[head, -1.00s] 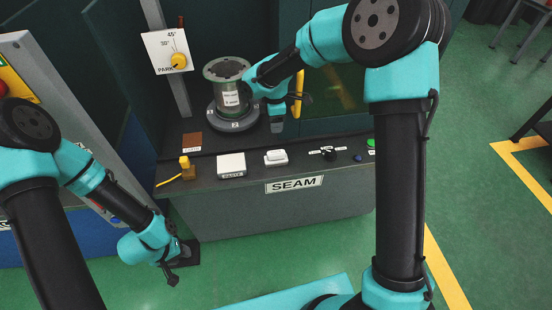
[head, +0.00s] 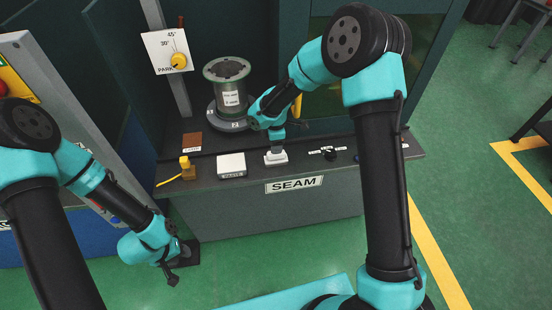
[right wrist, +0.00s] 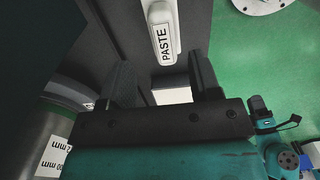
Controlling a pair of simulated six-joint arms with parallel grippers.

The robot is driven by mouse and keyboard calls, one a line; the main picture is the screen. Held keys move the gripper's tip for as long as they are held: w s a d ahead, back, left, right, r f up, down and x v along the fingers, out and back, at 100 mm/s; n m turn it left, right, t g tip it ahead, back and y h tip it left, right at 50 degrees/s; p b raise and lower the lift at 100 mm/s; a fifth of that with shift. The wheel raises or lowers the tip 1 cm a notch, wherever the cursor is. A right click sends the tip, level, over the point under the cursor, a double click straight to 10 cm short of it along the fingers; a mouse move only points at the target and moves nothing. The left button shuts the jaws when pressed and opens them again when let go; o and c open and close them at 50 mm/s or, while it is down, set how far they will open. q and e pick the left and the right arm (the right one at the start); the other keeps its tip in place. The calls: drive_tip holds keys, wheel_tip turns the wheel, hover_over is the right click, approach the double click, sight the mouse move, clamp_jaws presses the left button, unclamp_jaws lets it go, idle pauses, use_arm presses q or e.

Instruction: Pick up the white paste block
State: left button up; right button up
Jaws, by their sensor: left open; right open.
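In the right wrist view, a rounded white block with a PASTE label (right wrist: 163,40) lies just beyond the fingertips, lined up with the gap. My right gripper (head: 278,146) points down over the block; the wrist view shows its fingers (right wrist: 160,82) apart with nothing held. Contact with the block cannot be told. My left gripper (head: 176,264) is open and empty, low at the left, away from the bench.
A white box (head: 231,162) stands left of the block, and a yellow-handled tool (head: 186,168) further left. A flanged metal cylinder (head: 229,95) stands behind on a dark round base. The ledge's front carries a SEAM sign (head: 294,184).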

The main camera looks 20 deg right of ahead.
drive_tip(key=shift+s+d+f, duration=0.1)
drive_tip(key=shift+s+f, duration=0.05)
drive_tip(key=shift+f, duration=1.15)
drive_tip(key=shift+s+f, duration=0.15)
drive_tip(key=shift+f, duration=1.15)
clamp_jaws()
drive_tip(key=shift+r, duration=0.1)
drive_tip(key=shift+r, duration=0.9)
drive_tip(key=shift+s+r, duration=0.1)
drive_tip(key=shift+r, duration=0.75)
drive_tip(key=s+a+r, duration=0.1)
drive_tip(key=s+a, duration=0.3)
drive_tip(key=s, duration=1.1)
drive_tip(key=shift+a+r, duration=0.15)
